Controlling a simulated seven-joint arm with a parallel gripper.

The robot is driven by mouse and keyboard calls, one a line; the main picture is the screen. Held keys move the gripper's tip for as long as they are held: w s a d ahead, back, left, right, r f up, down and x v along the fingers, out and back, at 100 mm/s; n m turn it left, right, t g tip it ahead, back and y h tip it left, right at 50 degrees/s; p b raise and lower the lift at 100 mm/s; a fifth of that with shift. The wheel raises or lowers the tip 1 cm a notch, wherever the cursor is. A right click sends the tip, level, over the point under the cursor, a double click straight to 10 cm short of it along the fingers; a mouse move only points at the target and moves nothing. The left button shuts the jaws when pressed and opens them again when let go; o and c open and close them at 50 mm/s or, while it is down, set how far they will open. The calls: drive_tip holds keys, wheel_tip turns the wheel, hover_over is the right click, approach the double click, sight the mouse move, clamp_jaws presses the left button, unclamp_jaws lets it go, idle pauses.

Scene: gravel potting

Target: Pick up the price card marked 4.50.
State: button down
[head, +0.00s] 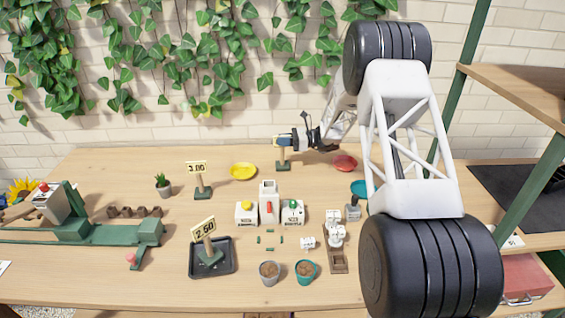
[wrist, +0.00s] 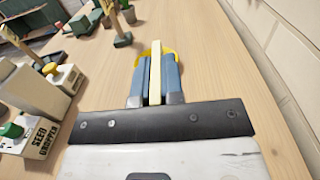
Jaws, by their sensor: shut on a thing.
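My gripper (head: 287,139) is at the back of the table, reaching in from the right. In the wrist view its two blue fingers (wrist: 156,78) are shut on a thin pale card (wrist: 155,66), seen edge-on. In the head view the fingers cover most of that card, at the top of a wooden post on a green base (head: 283,166). I cannot read its number or tell whether the post has left the table. Two other price cards stand on posts: one at the back left (head: 197,167), seemingly 3.80, and one reading 2.50 (head: 203,229).
A yellow saucer (head: 243,171) lies left of the held card's base and a red saucer (head: 345,163) right of it. A white seed dropper (head: 269,203) stands in front. The brick wall (head: 120,135) is close behind.

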drive_tip(key=shift+r, duration=0.15)
drive_tip(key=shift+r, duration=0.9)
drive_tip(key=shift+s+r, duration=0.2)
drive_tip(key=shift+r, duration=0.65)
drive_tip(key=s+d+r, duration=0.1)
drive_tip(key=s+d, duration=0.1)
drive_tip(key=s, duration=1.3)
drive_tip(key=shift+s+d+r, duration=0.15)
drive_tip(key=shift+s+d, duration=0.05)
drive_tip(key=shift+d, duration=0.15)
